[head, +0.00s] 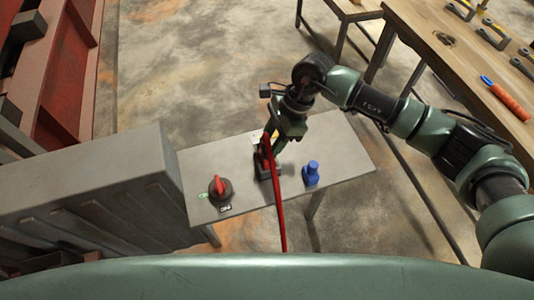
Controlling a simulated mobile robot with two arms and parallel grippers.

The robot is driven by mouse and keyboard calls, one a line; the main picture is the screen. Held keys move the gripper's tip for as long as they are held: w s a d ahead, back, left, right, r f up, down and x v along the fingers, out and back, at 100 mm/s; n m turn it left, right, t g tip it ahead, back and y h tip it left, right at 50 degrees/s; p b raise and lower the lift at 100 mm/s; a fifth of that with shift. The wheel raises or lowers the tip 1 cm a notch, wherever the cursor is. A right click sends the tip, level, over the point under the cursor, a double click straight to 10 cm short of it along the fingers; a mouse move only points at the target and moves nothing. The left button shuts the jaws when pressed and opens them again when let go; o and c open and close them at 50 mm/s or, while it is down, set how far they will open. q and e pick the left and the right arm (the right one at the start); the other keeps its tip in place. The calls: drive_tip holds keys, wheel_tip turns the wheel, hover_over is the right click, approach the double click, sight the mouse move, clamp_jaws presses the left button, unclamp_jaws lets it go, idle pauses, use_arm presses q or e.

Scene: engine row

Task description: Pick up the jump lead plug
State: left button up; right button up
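A red jump lead (279,205) rises beside my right gripper and runs down the picture past the front edge of a small grey table. A dark and red piece (264,165), which seems to be the plug end, stands on the table right below the gripper. My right gripper (268,143) points down at it from above. The gripper, cable and plug overlap, so I cannot tell whether the fingers are around the plug or just above it. My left gripper is not in view.
The grey table (345,150) also holds a red-handled rotary switch (219,188) at left and a blue object (312,173) at right. A grey cabinet (90,190) adjoins the left side. A wooden bench (440,40) with tools and an orange-handled screwdriver (508,100) stands upper right.

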drive_tip(key=shift+x, duration=1)
clamp_jaws()
drive_tip(key=shift+r, duration=0.1)
drive_tip(key=shift+w+a+r, duration=0.1)
idle(0.5)
